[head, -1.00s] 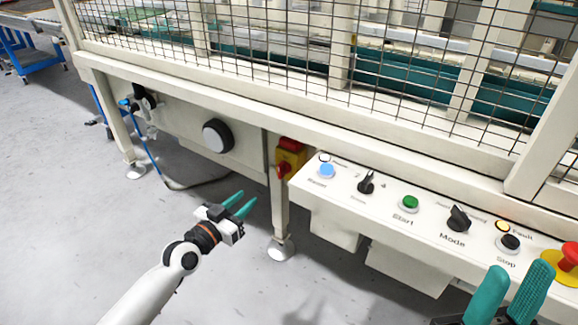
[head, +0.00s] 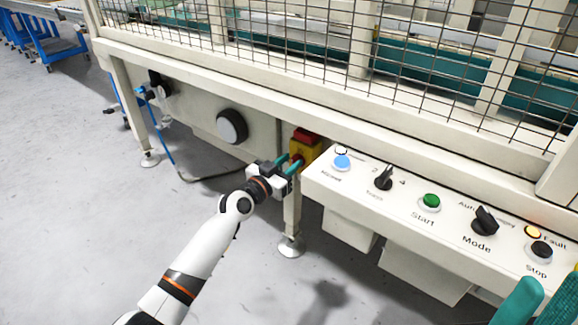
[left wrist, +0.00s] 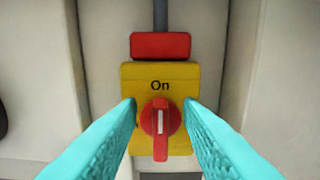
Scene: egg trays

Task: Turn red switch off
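The red switch (left wrist: 161,128) is a rotary knob on a yellow plate (left wrist: 183,80) marked "On"; its handle stands upright in the left wrist view. In the head view the yellow switch box (head: 305,152) is mounted on the machine's leg, and its knob is mostly hidden by my gripper. My left gripper (head: 291,161) is open at the box. In the left wrist view its teal fingers (left wrist: 161,106) stand on both sides of the knob, with visible gaps; I cannot tell their depth against it. My right gripper (head: 530,304) shows only partly at the lower right edge.
A control panel (head: 408,210) with buttons and knobs juts out right of the switch box. A red block (left wrist: 161,45) sits above the yellow plate. The machine's leg (head: 292,215) stands below.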

